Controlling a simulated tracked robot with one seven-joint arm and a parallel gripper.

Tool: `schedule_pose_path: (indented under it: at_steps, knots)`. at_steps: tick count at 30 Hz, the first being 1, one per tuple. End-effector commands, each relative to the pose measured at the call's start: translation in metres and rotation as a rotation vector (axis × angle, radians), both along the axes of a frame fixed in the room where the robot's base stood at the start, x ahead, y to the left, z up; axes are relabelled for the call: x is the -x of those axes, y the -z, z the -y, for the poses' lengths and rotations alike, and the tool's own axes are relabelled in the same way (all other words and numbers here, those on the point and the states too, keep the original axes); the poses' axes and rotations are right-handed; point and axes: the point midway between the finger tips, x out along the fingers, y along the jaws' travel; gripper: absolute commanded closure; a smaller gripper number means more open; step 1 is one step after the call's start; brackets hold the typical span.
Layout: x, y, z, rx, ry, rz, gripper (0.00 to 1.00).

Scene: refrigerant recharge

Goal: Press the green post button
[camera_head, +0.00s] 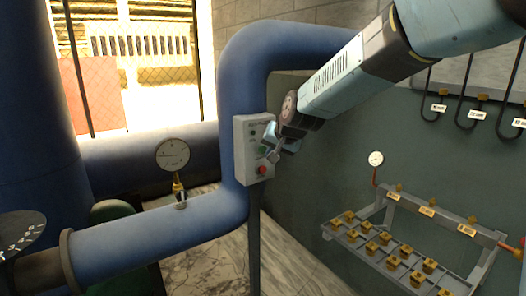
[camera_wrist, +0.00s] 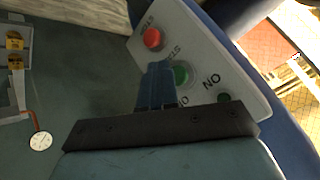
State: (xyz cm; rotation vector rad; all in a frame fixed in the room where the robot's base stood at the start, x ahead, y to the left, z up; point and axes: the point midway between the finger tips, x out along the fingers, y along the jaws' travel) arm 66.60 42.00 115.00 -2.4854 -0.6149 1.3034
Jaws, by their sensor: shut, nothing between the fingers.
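The green post button (camera_wrist: 181,74) is on a light grey control box (camera_head: 240,150), between the red button and a small green lamp. In the head view the green button (camera_head: 262,151) is partly behind my gripper. The red button (camera_head: 262,170) is below it; in the wrist view the red button (camera_wrist: 152,38) is at the upper middle. My gripper (camera_head: 270,147) is shut and empty, its fingertips right at the box face. In the wrist view the shut fingers (camera_wrist: 157,72) overlap the left side of the green button. I cannot tell whether they touch it.
A thick blue pipe (camera_head: 240,85) runs behind and over the box. A pressure gauge (camera_head: 173,155) stands on the lower pipe at left. A rack with several brass fittings (camera_head: 400,252) is at lower right, and labelled hoses (camera_head: 437,108) hang at upper right.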

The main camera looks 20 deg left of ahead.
Motion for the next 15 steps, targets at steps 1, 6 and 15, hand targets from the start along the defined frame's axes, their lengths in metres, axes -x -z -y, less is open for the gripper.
schedule_pose_path:
  at_steps: [1,6,15]
  knots:
    - [0.0000,0.0000,0.0000,0.000,0.000,0.000,1.00]
    - [-0.0001,0.0000,-0.0003,0.000,0.000,0.000,1.00]
    - [-0.0044,-0.0011,-0.0062,0.000,0.000,0.000,1.00]
